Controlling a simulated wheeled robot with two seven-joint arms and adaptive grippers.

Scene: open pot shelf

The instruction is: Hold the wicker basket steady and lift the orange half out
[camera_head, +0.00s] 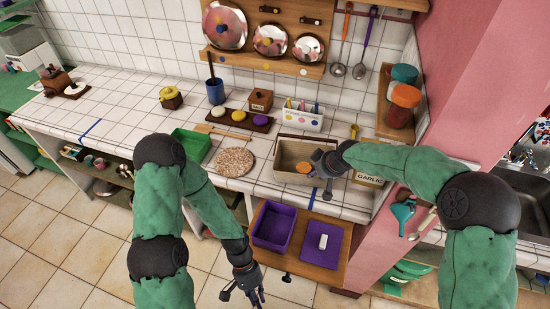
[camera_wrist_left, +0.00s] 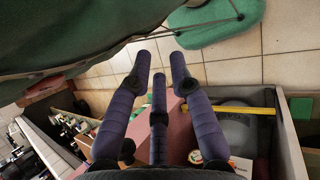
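The wicker basket (camera_head: 284,172), a tan box shape with a thin dark handle, stands on the tiled counter near its front edge. An orange round piece (camera_head: 304,167), probably the orange half, shows inside it. My right gripper (camera_head: 321,170) reaches over the right part of the basket, close beside the orange piece. Its fingers are small and overlapped by the hand, so I cannot tell whether they touch it. My left gripper (camera_head: 246,293) is low in front of the counter, away from the basket. In the left wrist view its fingers (camera_wrist_left: 159,65) are apart with nothing between them.
A round cork-like mat (camera_head: 235,162) and a green tray (camera_head: 192,145) lie left of the basket. A garlic box (camera_head: 369,178) stands to its right. Below, an open drawer (camera_head: 330,276) holds a purple bin (camera_head: 272,226). A pink wall (camera_head: 465,75) bounds the right.

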